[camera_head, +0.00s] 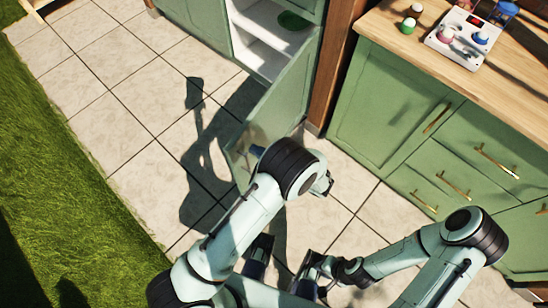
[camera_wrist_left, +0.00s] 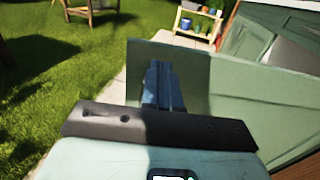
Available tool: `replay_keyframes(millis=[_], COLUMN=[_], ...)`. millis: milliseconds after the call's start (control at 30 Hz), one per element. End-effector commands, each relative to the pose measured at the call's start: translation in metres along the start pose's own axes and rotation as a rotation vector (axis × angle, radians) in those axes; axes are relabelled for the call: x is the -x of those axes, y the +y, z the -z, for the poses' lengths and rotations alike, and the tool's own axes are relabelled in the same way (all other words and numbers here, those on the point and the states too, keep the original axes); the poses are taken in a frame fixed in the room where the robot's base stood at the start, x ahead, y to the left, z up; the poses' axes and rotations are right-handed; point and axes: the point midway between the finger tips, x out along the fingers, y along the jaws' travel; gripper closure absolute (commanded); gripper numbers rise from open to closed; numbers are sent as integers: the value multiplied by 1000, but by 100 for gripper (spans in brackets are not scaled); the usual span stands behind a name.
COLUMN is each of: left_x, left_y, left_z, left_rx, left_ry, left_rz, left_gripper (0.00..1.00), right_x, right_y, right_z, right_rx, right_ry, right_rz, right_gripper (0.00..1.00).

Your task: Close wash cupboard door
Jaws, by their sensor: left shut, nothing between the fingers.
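The wash cupboard door (camera_head: 284,92) is green and stands wide open, reaching out from the cupboard over the paved floor. The open cupboard shows white inner shelves (camera_head: 262,62). My left gripper (camera_head: 254,151) is at the door's outer end, partly hidden by my own wrist. In the left wrist view the blue-grey fingers (camera_wrist_left: 160,85) are together and empty, in front of a green door panel (camera_wrist_left: 193,75). I cannot tell whether they touch it. My right gripper (camera_head: 312,268) is low in the head view, away from the door; its fingers are unclear.
A green bowl (camera_head: 292,20) sits inside the cupboard. A wooden post (camera_head: 334,65) separates it from a green drawer counter (camera_head: 395,110) carrying a white tray (camera_head: 458,42) and small jars. Paved floor (camera_head: 130,110) left of the door is clear, with grass (camera_head: 60,190) beyond.

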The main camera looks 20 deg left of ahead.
Motion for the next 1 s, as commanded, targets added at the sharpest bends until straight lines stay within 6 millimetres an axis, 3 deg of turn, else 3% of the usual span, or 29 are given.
replay_keyframes(millis=[100,300,800,1000], left_x=[-22,-41,-46,-56], left_y=[1,0,0,2], left_z=[0,0,0,0], left_rx=[-1,0,1,-1], left_ry=[1,2,1,1], left_rz=[-4,-1,1,17], left_gripper=[100,100,100,100], right_x=[-1,-1,-1,1], right_y=[0,0,0,0], right_z=[0,1,1,0], right_rx=[0,0,0,0], right_ry=[0,1,2,0], right_rz=[0,0,0,0], right_gripper=[71,71,71,71])
